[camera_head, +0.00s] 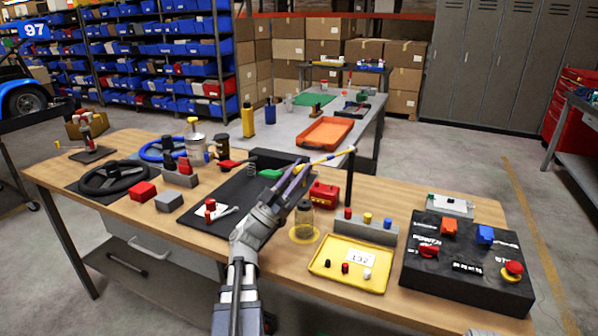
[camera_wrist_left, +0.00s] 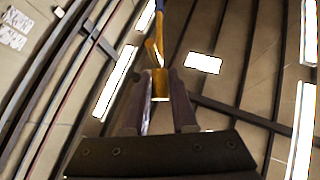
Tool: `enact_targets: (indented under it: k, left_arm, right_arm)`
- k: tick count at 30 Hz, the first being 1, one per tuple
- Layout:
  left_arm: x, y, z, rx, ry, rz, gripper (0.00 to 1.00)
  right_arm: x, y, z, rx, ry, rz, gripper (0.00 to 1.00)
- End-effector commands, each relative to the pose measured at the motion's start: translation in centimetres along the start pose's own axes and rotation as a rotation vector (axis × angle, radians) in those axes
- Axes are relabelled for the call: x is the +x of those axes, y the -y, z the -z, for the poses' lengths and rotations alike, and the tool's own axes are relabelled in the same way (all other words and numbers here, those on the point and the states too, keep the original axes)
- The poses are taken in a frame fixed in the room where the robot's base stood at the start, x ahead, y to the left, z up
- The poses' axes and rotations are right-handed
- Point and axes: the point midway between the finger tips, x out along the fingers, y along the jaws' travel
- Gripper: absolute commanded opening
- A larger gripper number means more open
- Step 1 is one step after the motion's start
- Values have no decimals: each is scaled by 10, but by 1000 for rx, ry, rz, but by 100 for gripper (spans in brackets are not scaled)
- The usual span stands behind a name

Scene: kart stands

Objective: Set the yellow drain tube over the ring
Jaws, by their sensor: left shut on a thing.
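My left gripper (camera_head: 296,174) reaches in over the bench and is shut on the yellow drain tube (camera_head: 325,160), held above the table. In the head view the tube slants up to the right, its far end near the top of a dark upright post. The left wrist view shows yellow tube (camera_wrist_left: 160,84) between the two fingers, with a blue stretch beyond. A yellow ring (camera_head: 318,237) lies flat on the wooden bench right of my left forearm. A glass jar (camera_head: 304,218) stands within the ring's outline. My right gripper is not in view.
A yellow tray (camera_head: 335,279) with small knobs and a grey block with colored pegs (camera_head: 370,232) stand right of the ring. A red box (camera_head: 324,194) is behind the jar. A black control box (camera_head: 467,262) fills the bench's right end. Steering wheels lie at left.

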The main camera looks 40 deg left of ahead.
Motion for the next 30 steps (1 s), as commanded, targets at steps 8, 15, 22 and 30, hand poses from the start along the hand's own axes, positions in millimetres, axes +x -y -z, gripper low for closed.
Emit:
enact_targets:
  k: [8, 15, 22, 30]
  left_arm:
    - [0, -1, 0, -1, 1, -2, 45]
    - [0, 0, 0, 0, 0, -1, 55]
    - [-11, -1, -2, 0, 0, 0, 55]
    - [-62, -1, 8, 4, 0, 3, 55]
  right_arm:
    - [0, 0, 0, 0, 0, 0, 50]
    - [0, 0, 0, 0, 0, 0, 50]
    - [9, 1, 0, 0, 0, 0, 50]
    - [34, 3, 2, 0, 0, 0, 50]
